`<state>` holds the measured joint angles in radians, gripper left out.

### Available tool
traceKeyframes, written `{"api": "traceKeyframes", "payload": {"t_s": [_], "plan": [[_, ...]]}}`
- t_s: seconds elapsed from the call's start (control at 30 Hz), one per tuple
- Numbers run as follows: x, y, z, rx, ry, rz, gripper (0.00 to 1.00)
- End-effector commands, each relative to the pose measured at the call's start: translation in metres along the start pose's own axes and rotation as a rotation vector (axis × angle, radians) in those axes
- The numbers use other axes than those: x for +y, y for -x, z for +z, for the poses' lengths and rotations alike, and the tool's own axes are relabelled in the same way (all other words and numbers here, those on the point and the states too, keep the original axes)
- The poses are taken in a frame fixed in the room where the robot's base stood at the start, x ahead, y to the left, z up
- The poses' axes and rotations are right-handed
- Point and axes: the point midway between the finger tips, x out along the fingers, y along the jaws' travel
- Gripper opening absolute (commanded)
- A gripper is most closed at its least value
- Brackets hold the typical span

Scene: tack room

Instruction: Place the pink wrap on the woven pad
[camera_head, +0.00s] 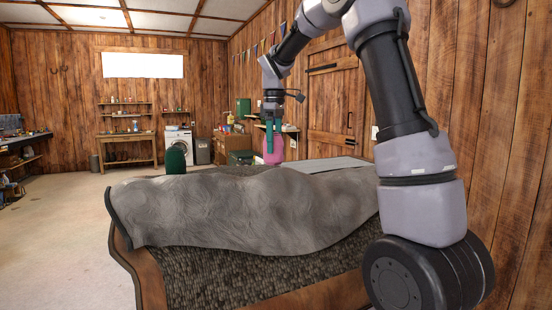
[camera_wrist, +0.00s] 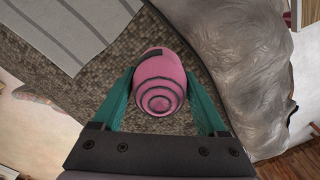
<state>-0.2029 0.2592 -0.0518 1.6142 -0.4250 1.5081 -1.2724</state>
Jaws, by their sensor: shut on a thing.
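My gripper (camera_head: 272,140) is shut on the pink wrap (camera_head: 273,152) and points down. The wrap is a rounded pink roll with dark rings on its end, seen between my teal fingers in the wrist view (camera_wrist: 160,82). A light grey pad with thin dark stripes, seemingly the woven pad (camera_wrist: 62,32), lies at the upper left of the wrist view. In the head view, the pad (camera_head: 328,164) lies flat behind the grey blanket, right of my gripper. The wrap appears held above the dark textured surface beside the pad; its exact height is unclear.
A crumpled grey blanket (camera_head: 240,210) covers the near part of the wood-framed bench (camera_head: 150,280). A dark green rounded thing (camera_head: 175,158) stands behind it at the left. A wooden wall and door (camera_head: 328,100) are close on the right. Open floor (camera_head: 55,225) lies left.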

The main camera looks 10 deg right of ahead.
Motion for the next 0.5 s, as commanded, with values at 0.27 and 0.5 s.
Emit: {"api": "traceKeyframes", "payload": {"t_s": [0.27, 0.5], "plan": [[0.000, -0.035, 0.000, -0.001, 0.001, -0.001, 0.17], [0.000, -0.041, 0.000, 0.001, 0.000, 0.001, 0.17]]}}
